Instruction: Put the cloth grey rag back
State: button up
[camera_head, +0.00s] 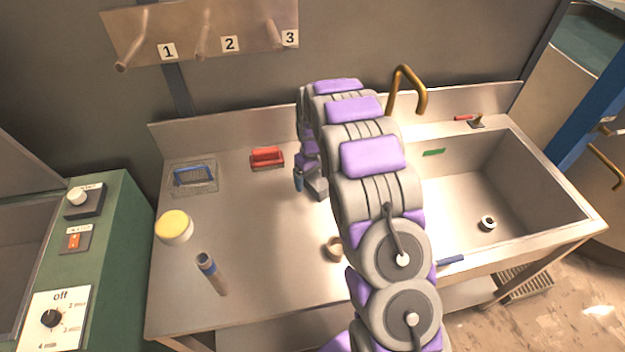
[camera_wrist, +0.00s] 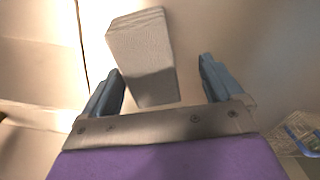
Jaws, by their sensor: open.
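The grey rag (camera_wrist: 143,50) looks like a folded block with layered edges in the wrist view. It lies on a pale surface ahead of my gripper (camera_wrist: 160,72). Its near end reaches between the two blue fingers, with gaps on both sides, and a shadow covers that end. My gripper is open and holds nothing. In the head view my gripper (camera_head: 303,182) is low over the back middle of the steel counter (camera_head: 262,220), partly behind my arm. I cannot clearly make out the rag in the head view.
A red item (camera_head: 267,157), a tray (camera_head: 205,186) with a blue item, a yellow-topped jar (camera_head: 174,227) and a tube (camera_head: 211,272) stand on the counter. The sink (camera_head: 500,195) is at right. Numbered pegs (camera_head: 203,40) stick out above.

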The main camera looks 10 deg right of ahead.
aim_at(319, 178)
notch_tip(319, 178, up, 10)
jog(key=d+p, duration=0.1)
jog(key=d, duration=0.1)
jog(key=s+r+m, duration=0.1)
jog(key=s+r, duration=0.8)
jog(key=s, duration=0.2)
jog(key=s+r+m+g, duration=0.1)
jog(key=s+r, duration=0.1)
jog(key=s, duration=1.5)
jog(key=s+a+r+m, duration=0.1)
jog(key=s+r+m, duration=0.1)
jog(key=s, duration=1.5)
jog(key=shift+r+m+g, duration=0.15)
jog(key=shift+m+g, duration=0.15)
jog(key=shift+g, duration=0.1)
jog(key=shift+d, duration=0.1)
